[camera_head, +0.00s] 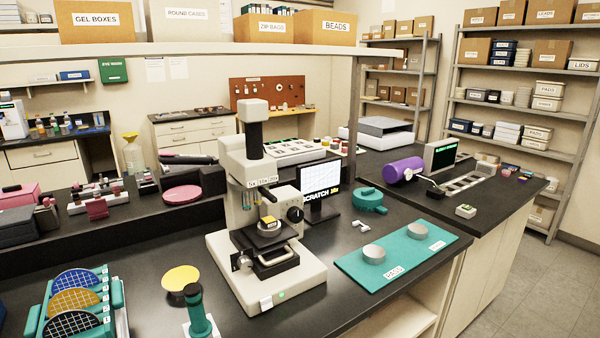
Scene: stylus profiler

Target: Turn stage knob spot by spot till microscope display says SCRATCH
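The white microscope (259,130) stands on the black bench in the middle of the view. Its black stage (265,245) carries a small yellow-topped piece (269,222). A small knob, which looks like the stage knob (242,262), sits at the stage's left front. A larger black knob (295,214) is on the microscope's right side. The microscope display (321,180) stands behind it to the right. Neither of my grippers is in view.
A teal mat (420,238) with two silver discs lies to the right. A teal-handled tool (198,312) and a yellow disc (181,278) are at the front left, beside a teal wafer rack (117,300). A shelf (200,49) with boxes spans above the bench.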

